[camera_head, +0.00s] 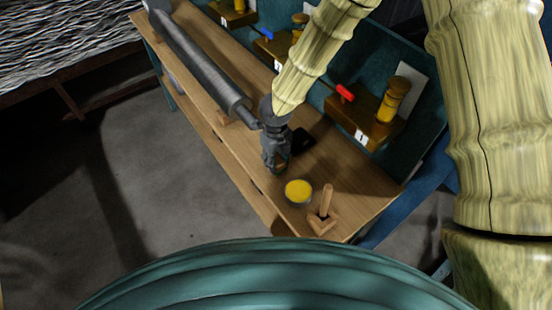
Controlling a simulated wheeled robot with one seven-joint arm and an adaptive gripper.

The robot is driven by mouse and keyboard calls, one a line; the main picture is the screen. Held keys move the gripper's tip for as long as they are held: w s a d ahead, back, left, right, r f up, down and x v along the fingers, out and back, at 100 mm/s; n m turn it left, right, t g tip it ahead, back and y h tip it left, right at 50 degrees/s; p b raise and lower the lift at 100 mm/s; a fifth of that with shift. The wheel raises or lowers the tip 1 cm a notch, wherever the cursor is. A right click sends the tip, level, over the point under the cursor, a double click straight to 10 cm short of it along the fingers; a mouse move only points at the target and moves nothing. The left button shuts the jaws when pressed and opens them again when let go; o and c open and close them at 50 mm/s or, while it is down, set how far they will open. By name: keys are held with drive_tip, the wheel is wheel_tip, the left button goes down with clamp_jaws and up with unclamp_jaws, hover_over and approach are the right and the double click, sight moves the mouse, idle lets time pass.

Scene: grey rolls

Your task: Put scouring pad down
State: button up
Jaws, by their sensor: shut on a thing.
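My gripper (274,163) points down over the front part of the wooden bench, left of a dark flat object. It is shut on a small brownish thing at its fingertips, which I take to be the scouring pad (281,168). The fingers hide most of the pad, so its shape is unclear. I cannot tell whether the pad touches the bench top or hangs just above it.
The wooden bench (364,196) holds a round yellow-topped container (298,191), a wooden peg stand (323,217), a black flat object (302,141) and a long grey roll (196,60). Numbered wooden blocks (365,122) line the back. Bare wood lies right of the yellow container.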

sight(276, 159)
drive_tip(key=shift+f, duration=0.4)
drive_tip(key=shift+f, duration=0.15)
drive_tip(key=o, duration=0.9)
wheel_tip(276, 159, up, 12)
drive_tip(key=shift+r+b, duration=0.15)
drive_tip(key=shift+b, duration=0.85)
drive_tip(key=shift+r, duration=0.1)
